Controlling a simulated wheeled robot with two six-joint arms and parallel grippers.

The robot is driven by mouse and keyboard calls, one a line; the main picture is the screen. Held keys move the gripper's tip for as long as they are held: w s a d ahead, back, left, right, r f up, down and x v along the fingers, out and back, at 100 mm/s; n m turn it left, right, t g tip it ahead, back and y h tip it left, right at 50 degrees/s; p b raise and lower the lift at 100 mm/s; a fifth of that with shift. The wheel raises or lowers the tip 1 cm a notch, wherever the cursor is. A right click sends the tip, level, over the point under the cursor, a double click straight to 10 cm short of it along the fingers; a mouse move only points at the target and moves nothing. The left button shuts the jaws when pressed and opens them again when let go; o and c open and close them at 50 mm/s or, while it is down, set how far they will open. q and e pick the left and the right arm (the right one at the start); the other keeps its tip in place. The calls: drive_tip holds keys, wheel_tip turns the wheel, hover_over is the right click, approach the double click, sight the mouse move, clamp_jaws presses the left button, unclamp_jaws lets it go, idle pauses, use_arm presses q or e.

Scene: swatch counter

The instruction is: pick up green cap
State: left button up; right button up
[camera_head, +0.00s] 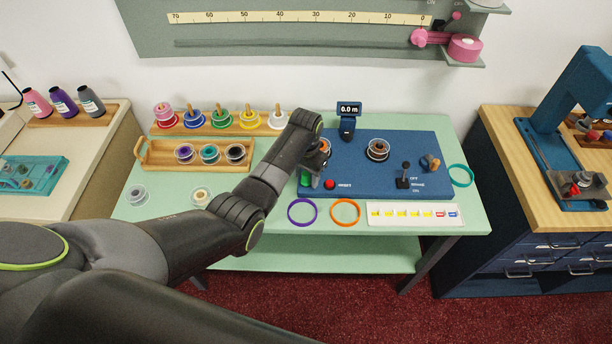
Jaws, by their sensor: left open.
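A small green piece (304,179), which may be the green cap, shows at the left end of the blue machine board (358,181). It is partly hidden by my left gripper (314,180), so its shape is unclear. My left arm reaches in from the left, and the gripper points down over this end of the board, just beside the green piece. The gripper is open; its fingertips are small and dark here. I cannot tell whether they touch anything. A brown and copper piece (325,146) shows just behind the gripper. My right gripper is not in view.
The board carries a red button (330,184), a brown spool (378,149), a black lever (404,174) and a small display (348,113). A wooden tray of spools (158,167) stands left. Purple (290,216) and orange (333,217) rings and a label card (375,220) lie in front.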

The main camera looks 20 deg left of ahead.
use_arm(q)
drive_tip(key=c, duration=1)
